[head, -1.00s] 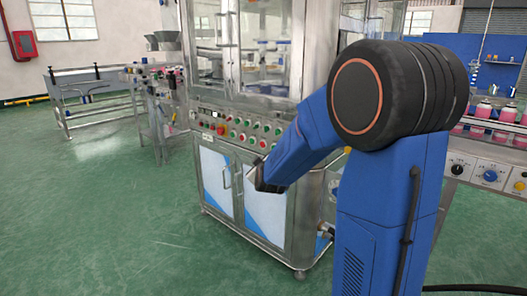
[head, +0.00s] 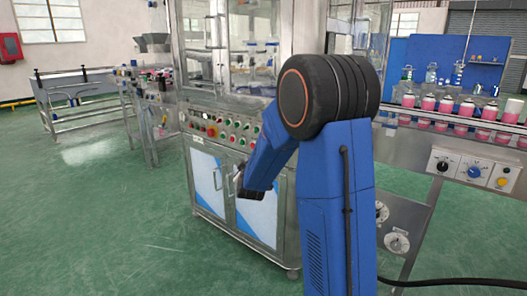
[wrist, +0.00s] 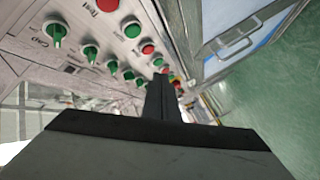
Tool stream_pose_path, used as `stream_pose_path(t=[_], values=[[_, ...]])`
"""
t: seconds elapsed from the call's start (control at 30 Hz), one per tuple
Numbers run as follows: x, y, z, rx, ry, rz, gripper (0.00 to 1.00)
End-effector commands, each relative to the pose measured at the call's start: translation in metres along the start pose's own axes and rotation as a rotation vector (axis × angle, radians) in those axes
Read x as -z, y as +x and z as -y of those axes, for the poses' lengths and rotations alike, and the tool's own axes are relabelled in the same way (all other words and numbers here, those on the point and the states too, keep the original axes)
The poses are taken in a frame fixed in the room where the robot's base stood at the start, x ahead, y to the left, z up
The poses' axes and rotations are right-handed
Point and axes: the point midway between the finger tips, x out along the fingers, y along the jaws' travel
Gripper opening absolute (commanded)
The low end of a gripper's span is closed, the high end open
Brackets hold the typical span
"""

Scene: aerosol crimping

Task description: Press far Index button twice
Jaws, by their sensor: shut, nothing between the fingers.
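The sloped control panel (head: 220,129) of the steel cabinet machine carries rows of green, red and other coloured buttons and knobs. In the wrist view, close up, are green selector knobs such as one at the left (wrist: 55,33), a red button (wrist: 148,48) and a green button (wrist: 131,29). I cannot read an Index label, so I cannot tell which button it is. My gripper (wrist: 163,82) is shut and empty, its fingers pointing along the panel. In the head view my gripper (head: 240,190) is in front of the cabinet doors, below the panel; contact is not visible.
The cabinet's door handle (wrist: 214,47) sticks out beside the panel. A conveyor with pink cans (head: 463,110) stands at the right, with a knob box (head: 472,170) on its front. A steel cart (head: 75,105) stands at the far left. The green floor (head: 100,220) is clear at left.

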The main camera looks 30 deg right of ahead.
Motion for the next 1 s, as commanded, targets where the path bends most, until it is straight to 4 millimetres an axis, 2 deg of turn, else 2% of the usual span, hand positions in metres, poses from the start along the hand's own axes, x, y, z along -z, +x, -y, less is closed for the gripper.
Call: stream_pose_path(t=[0.6, 1.0], values=[[-0.035, 0.047, -0.035, -0.001, 0.001, 0.002, 0.0], [-0.043, 0.058, -0.042, 0.0, 0.0, 0.001, 0.0]])
